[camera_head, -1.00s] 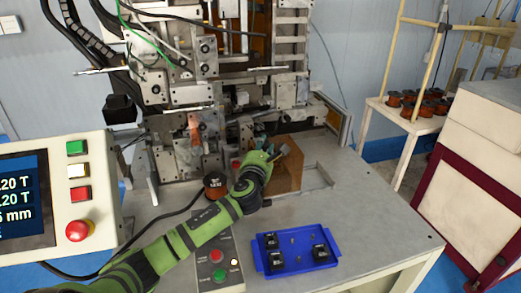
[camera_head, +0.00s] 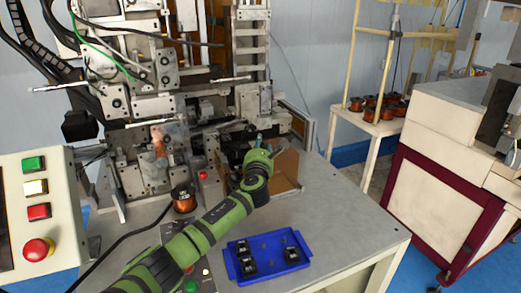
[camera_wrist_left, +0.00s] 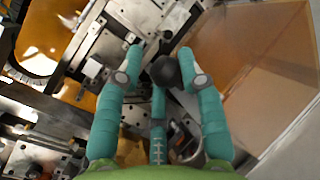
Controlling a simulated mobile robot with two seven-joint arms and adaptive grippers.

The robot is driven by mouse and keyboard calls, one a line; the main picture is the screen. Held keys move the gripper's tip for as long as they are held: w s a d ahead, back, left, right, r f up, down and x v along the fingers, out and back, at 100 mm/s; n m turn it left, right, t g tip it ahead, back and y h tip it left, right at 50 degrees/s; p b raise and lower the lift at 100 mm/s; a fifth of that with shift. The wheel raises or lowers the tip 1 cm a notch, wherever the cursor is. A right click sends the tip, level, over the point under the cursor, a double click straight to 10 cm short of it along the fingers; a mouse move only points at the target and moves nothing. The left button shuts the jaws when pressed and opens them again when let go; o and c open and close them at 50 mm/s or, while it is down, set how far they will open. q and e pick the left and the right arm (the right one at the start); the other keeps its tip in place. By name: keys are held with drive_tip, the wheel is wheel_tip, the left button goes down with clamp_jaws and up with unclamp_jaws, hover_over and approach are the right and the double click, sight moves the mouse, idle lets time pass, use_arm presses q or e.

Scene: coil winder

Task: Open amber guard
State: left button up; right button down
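The amber guard (camera_head: 287,172) is a see-through brown panel standing at the right front of the winder, above the table. It fills the upper right of the left wrist view (camera_wrist_left: 255,50). My left gripper (camera_head: 268,147) is at the guard's left side. In the wrist view its teal fingers (camera_wrist_left: 160,68) are spread apart, with a dark round knob (camera_wrist_left: 166,71) between their tips. The knob lies close to the right finger, with a gap to the left one. I cannot tell whether they touch. My right gripper is not in view.
The winder's metal frame (camera_head: 160,75) rises behind and left of the gripper. A copper spool (camera_head: 184,198) and a blue tray (camera_head: 262,262) with black parts stand on the table. A control panel (camera_head: 38,215) is at left. The table's right front (camera_head: 345,225) is clear.

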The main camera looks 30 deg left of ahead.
use_arm(q)
drive_tip(key=shift+s+f, duration=0.1)
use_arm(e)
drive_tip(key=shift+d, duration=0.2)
use_arm(q)
drive_tip(key=shift+s+d+f, duration=0.1)
drive_tip(key=shift+s+d, duration=0.1)
drive_tip(key=shift+s, duration=0.15)
drive_tip(key=v, duration=1.1)
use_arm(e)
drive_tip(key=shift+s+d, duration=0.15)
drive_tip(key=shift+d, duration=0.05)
use_arm(q)
drive_tip(key=shift+s, duration=0.2)
